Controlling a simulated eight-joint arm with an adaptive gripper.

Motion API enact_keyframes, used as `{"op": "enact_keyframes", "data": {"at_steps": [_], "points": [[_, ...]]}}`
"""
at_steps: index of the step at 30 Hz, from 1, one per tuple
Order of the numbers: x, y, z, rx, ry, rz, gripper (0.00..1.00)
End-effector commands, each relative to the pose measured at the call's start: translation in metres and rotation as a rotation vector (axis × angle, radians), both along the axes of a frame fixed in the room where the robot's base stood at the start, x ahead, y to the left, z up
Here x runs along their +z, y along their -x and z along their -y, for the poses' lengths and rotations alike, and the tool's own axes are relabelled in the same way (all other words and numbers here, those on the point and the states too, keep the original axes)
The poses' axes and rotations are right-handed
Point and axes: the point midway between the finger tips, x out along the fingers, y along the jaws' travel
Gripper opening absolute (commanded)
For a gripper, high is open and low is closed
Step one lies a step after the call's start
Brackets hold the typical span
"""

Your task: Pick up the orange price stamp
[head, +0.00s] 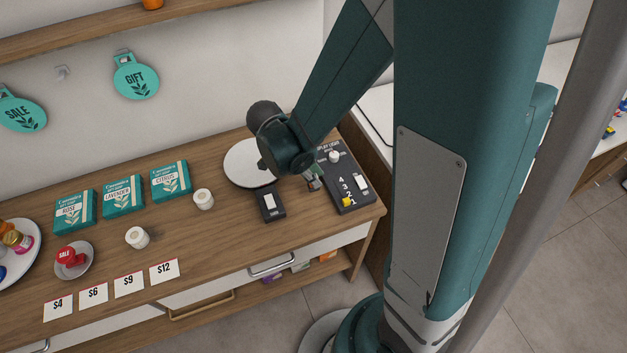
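I cannot clearly make out an orange price stamp. A red round item marked SALE (66,257) sits in a small grey dish (88,267) at the left of the wooden counter (215,240); it looks red rather than orange. A cut-off orange object (152,3) stands on the wall shelf at the top edge. My gripper (314,184) is above the right part of the counter, by a dark control panel, well to the right of the dish. It is small and partly hidden by my wrist, so its opening does not show.
The dark panel (350,192) has a knob, numbers and a yellow slider. Near it are a white disc (240,164) and a black switch box (270,205). Three teal boxes (123,197), two white pots (204,199) and price cards (129,286) occupy the counter.

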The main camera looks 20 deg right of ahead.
Motion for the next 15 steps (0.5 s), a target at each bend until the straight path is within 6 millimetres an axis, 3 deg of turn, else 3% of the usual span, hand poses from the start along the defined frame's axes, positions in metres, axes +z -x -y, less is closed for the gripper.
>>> {"op": "enact_keyframes", "data": {"at_steps": [15], "points": [[0.057,0.000,0.000,0.000,0.000,0.000,0.00]]}}
